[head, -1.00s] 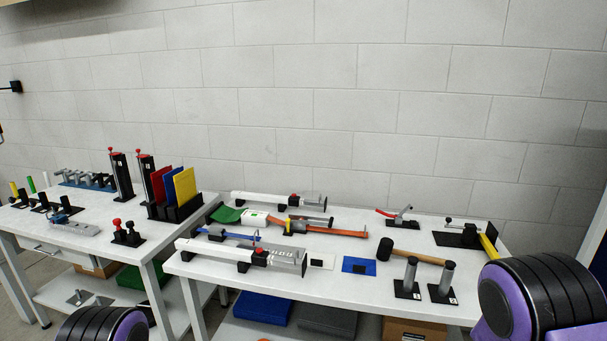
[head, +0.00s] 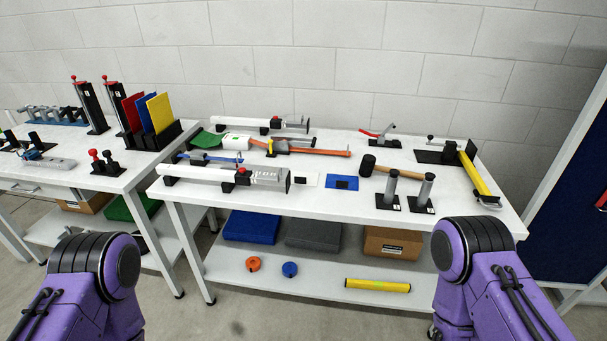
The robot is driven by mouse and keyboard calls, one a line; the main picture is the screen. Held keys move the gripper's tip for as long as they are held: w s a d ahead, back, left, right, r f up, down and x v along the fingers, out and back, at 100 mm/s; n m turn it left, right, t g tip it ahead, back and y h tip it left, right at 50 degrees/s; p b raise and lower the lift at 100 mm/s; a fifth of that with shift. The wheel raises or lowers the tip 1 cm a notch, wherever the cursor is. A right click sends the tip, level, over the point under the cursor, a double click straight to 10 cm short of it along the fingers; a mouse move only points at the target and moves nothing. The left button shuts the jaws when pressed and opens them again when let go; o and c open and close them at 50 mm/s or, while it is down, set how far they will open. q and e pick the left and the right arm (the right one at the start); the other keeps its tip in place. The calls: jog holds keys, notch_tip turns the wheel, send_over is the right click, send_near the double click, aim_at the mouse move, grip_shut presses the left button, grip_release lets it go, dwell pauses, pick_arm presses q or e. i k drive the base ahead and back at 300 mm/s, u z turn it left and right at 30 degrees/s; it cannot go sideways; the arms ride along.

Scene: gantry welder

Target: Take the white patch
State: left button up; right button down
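A small white patch (head: 306,179) with a dark mark at its left lies flat on the right-hand table (head: 265,204), near its front edge. It sits between the end of a long white and silver tool (head: 230,176) and a blue patch (head: 342,182) with a dark square on it. Nothing touches the white patch from above. My purple arms show at the lower left and lower right, well in front of the table. Neither gripper is in the picture.
A yellow tool (head: 478,172) lies at the right end. The lower shelf (head: 325,279) holds boxes and rolls. A second table stands at the left.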

aim_at(302, 175)
jog(key=u, duration=1.45)
jog(key=i, duration=1)
jog(key=z, duration=1.95)
